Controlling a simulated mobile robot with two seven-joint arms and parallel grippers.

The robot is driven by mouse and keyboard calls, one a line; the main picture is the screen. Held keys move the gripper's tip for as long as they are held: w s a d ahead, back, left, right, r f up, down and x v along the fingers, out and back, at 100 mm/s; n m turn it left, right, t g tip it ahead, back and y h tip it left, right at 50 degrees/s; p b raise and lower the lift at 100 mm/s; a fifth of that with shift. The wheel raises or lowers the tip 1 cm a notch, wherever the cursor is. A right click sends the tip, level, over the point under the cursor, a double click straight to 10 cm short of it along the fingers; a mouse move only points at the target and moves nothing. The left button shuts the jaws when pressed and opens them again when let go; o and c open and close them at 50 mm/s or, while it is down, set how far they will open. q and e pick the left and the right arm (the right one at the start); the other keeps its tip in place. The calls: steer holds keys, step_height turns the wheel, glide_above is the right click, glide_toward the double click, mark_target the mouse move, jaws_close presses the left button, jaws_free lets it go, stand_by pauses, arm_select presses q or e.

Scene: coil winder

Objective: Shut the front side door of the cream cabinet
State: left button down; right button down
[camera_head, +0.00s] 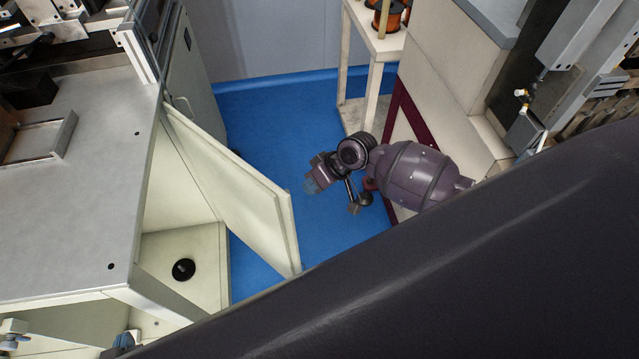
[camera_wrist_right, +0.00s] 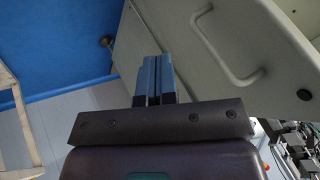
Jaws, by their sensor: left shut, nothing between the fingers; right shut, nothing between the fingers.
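The front side door (camera_head: 240,200) of the cream cabinet (camera_head: 80,200) stands open in the head view. It swings out over the blue floor, and its inner face shows. The cabinet opening shows a round black disc (camera_head: 184,270) inside. My right gripper (camera_head: 311,185) is shut and empty, to the right of the door's free edge and apart from it. In the right wrist view its closed blue fingers (camera_wrist_right: 158,75) show before a cream panel with a handle (camera_wrist_right: 235,60); I cannot tell which door this is. My left gripper (camera_head: 125,341) is mostly hidden at the bottom left.
Another cream door with a handle (camera_head: 188,90) is farther back on the cabinet. A cream shelf stand (camera_head: 375,60) holds copper spools (camera_head: 390,15). A second machine (camera_head: 460,70) stands at right. Blue floor (camera_head: 270,125) is clear between the door and my right arm.

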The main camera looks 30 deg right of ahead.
steer(key=shift+s+a, duration=0.25)
steer(key=shift+a, duration=0.75)
steer(key=shift+s+a, duration=0.2)
steer(key=shift+a, duration=0.75)
steer(key=shift+a+p, duration=0.1)
steer(key=shift+p, duration=0.2)
